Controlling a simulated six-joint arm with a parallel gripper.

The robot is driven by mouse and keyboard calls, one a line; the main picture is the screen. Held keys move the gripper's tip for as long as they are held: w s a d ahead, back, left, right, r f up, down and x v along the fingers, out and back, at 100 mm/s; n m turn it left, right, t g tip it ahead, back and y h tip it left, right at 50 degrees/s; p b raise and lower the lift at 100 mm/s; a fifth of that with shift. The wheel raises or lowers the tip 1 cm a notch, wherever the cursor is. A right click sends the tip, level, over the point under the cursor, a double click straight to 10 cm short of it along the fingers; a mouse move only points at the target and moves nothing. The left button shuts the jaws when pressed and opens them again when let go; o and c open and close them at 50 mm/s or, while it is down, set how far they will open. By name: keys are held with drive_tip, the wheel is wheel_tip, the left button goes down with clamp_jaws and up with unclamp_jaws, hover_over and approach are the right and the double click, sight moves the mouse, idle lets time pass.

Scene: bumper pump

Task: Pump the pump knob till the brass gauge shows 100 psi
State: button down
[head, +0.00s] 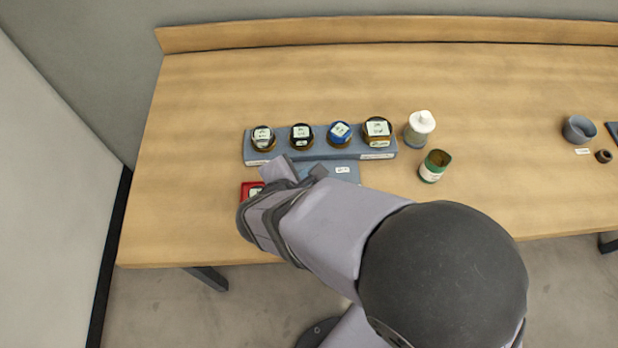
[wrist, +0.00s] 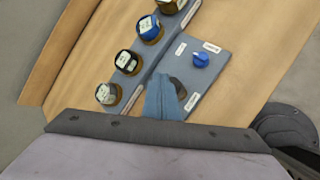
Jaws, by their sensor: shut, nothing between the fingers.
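A row of several round gauges stands on a blue-grey rail (head: 315,150). They have pale faces, and I cannot tell which is the brass one. In the wrist view the gauge at the top (wrist: 170,5) is cut off by the edge. A flat blue-grey panel (wrist: 218,47) lies in front of the rail and carries a blue knob (wrist: 200,60). A dark round part (wrist: 180,88) on the panel is partly hidden behind my gripper (wrist: 165,97), possibly the pump knob. My gripper is shut and empty over the panel; I cannot tell whether it touches. Gauge readings are too small.
A red object (head: 250,188) sits left of the panel, mostly behind my arm. A grey cup (head: 578,129) is far right. The wooden table (head: 500,100) is clear between.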

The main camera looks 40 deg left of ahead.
drive_tip(key=shift+r+p, duration=1.5)
drive_tip(key=shift+r, duration=0.8)
drive_tip(key=w+d+m+g+h, duration=0.1)
drive_tip(key=w+d+m+h, duration=0.1)
drive_tip(key=w+d+m, duration=0.35)
drive_tip(key=w+d+m+g+h, duration=0.1)
drive_tip(key=w+d+m+h, duration=0.1)
drive_tip(key=d, duration=0.7)
drive_tip(key=w+d+m+g+h, duration=0.1)
drive_tip(key=w+d+m+h, duration=0.1)
drive_tip(key=w+d+m, duration=0.35)
drive_tip(key=s+d+m+g+y, duration=0.1)
drive_tip(key=s+d+m, duration=0.3)
drive_tip(key=d+m, duration=0.5)
drive_tip(key=s+d+f+m+g+y, duration=0.1)
drive_tip(key=s+d+m+g, duration=0.3)
drive_tip(key=d+m, duration=0.5)
drive_tip(key=shift+s+d+f+g+y, duration=0.15)
drive_tip(key=shift+s+d+g+y, duration=0.2)
drive_tip(key=shift+d, duration=1.35)
drive_tip(key=shift+w+a, duration=0.1)
drive_tip(key=shift+w, duration=0.05)
